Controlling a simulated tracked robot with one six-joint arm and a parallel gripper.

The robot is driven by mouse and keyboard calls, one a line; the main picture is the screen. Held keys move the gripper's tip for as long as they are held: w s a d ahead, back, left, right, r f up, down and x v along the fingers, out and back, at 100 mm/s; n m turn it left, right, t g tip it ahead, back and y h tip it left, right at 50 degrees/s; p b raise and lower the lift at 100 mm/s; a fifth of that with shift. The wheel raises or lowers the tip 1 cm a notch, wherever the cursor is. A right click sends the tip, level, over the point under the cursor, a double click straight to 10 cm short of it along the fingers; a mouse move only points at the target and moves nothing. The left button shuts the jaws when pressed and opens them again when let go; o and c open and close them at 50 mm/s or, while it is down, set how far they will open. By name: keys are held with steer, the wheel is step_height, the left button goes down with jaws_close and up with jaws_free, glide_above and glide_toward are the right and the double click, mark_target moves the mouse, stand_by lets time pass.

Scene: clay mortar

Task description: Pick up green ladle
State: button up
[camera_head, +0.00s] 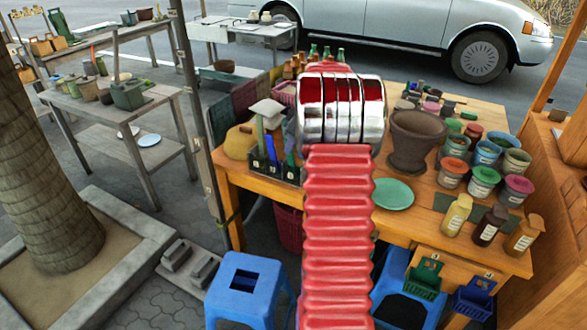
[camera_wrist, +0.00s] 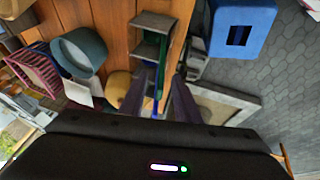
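A green long-handled utensil (camera_head: 261,137), which looks like the green ladle, stands upright in a dark divided holder (camera_head: 290,177) at the table's left front corner. Its head is hard to tell apart from a pale flat piece at the top. In the wrist view, the holder (camera_wrist: 153,22) is ahead, and a green strip (camera_wrist: 150,101) shows between my fingers, apparently the ladle. My gripper (camera_wrist: 160,88) is open, its two dark fingers spread on either side of that strip. I cannot tell whether they touch it. In the head view my arm hides the gripper.
A blue utensil (camera_head: 290,150) stands in the same holder. A brown mortar (camera_head: 415,138), a green plate (camera_head: 393,194) and several paint pots share the wooden table (camera_head: 405,222). A blue stool (camera_head: 243,276) stands in front.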

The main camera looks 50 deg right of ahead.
steer(key=x, duration=0.4)
steer(key=shift+w+f, duration=0.1)
steer(key=shift+f, duration=0.15)
jaws_close()
stand_by(0.4)
